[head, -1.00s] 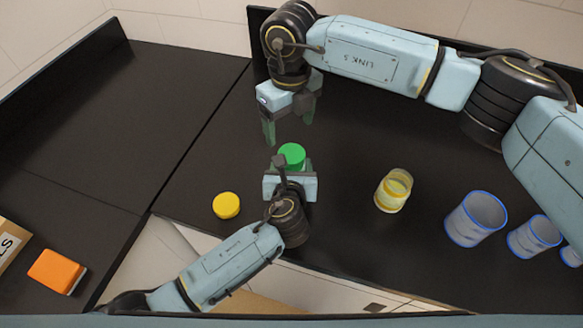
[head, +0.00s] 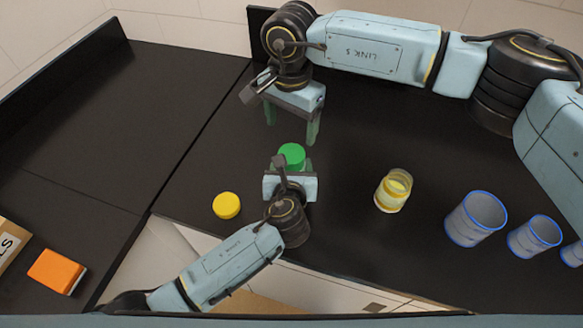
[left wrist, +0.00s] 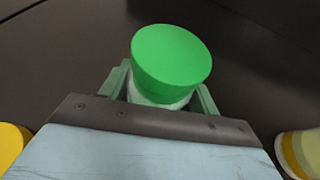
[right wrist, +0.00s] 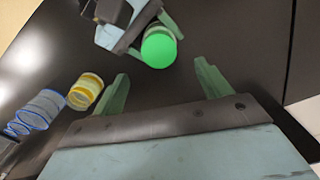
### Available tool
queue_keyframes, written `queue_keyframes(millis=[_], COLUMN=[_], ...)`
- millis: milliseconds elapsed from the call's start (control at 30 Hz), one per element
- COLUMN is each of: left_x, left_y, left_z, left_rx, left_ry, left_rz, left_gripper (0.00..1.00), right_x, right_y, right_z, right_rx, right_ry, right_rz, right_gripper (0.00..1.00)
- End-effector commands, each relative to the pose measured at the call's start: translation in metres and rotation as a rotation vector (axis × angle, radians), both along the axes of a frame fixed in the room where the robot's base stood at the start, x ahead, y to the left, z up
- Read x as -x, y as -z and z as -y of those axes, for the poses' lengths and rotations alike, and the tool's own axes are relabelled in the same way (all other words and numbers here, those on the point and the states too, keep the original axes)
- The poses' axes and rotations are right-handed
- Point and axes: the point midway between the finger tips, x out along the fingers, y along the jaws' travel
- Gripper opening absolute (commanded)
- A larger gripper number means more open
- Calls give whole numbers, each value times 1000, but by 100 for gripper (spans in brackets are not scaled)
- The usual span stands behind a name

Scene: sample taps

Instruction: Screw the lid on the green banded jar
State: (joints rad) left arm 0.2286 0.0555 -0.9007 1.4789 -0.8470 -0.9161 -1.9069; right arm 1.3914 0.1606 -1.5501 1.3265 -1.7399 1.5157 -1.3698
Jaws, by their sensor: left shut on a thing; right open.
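The green banded jar, with a pale body, shows in the left wrist view (left wrist: 158,98) with the green lid (left wrist: 172,55) on its top. The lid also shows in the head view (head: 291,155) and the right wrist view (right wrist: 158,49). I cannot tell how tightly it sits. My left gripper (head: 290,170) is shut on the jar's body below the lid, from the near side. My right gripper (head: 292,126) is open and empty, apart from the lid, above and behind it, fingers pointing down. Most of the jar's body is hidden in the head view.
A yellow lid (head: 226,205) lies left of my left gripper. A yellow banded jar (head: 393,191) without a lid stands to the right, with several blue-rimmed containers (head: 475,218) beyond it. An orange block (head: 57,271) lies far left. The black table behind the jar is clear.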

Motion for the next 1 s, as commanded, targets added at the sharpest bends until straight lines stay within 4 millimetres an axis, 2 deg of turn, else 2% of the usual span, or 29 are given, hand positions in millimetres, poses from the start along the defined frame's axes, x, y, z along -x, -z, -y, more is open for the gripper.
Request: queue_keyframes(millis=[100, 300, 733, 867, 1000], left_x=[0, 0, 0, 0, 0], left_y=[1, 1, 1, 1, 1], left_z=[0, 0, 0, 0, 0], left_rx=[0, 0, 0, 0, 0], left_ry=[0, 0, 0, 0, 0], left_rz=[-1, -1, -1, -2, -1], left_gripper=[0, 0, 0, 0, 0], right_x=[0, 0, 0, 1, 1], right_y=[1, 1, 3, 15, 37], right_z=[1, 1, 2, 2, 2], right_rx=[3, 4, 5, 5, 6], right_ry=[-147, -276, -290, -289, -289], right_rz=[1, 0, -1, -3, -4], right_gripper=[77, 77, 77, 77, 77])
